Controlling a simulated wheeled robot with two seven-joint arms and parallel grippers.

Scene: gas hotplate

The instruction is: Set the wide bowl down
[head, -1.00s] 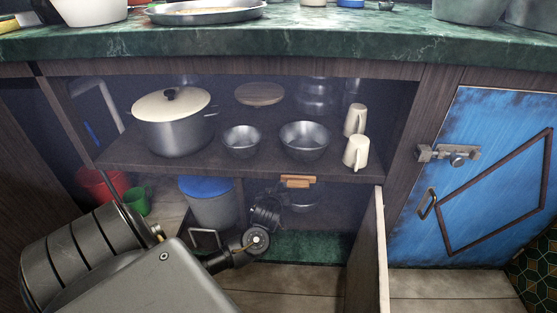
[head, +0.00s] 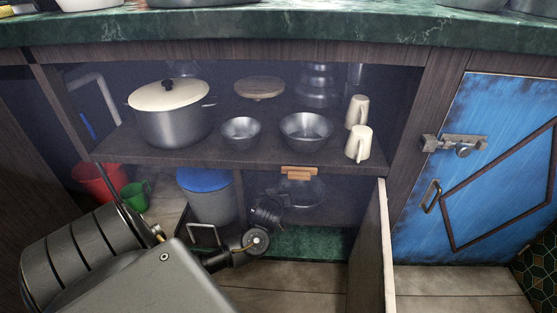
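Two metal bowls stand upright on the cabinet's upper shelf: a wider bowl (head: 306,133) at centre right and a smaller bowl (head: 241,133) to its left. No gripper touches either one. My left arm comes in from the lower left, and its dark gripper (head: 267,212) is in the lower compartment, below the shelf. It is close beside a rounded, shiny vessel (head: 303,191) with a wooden handle (head: 298,172). I cannot tell whether they touch. The fingertips are small and dark, so their opening is unclear. My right gripper is out of view.
A lidded pot (head: 172,118), a wooden lid (head: 259,88) and two cream mugs (head: 358,144) share the shelf (head: 275,158). Below are a blue-lidded bin (head: 207,200), a red bucket (head: 99,181) and a green cup (head: 136,196). An open door edge (head: 384,245) stands right.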

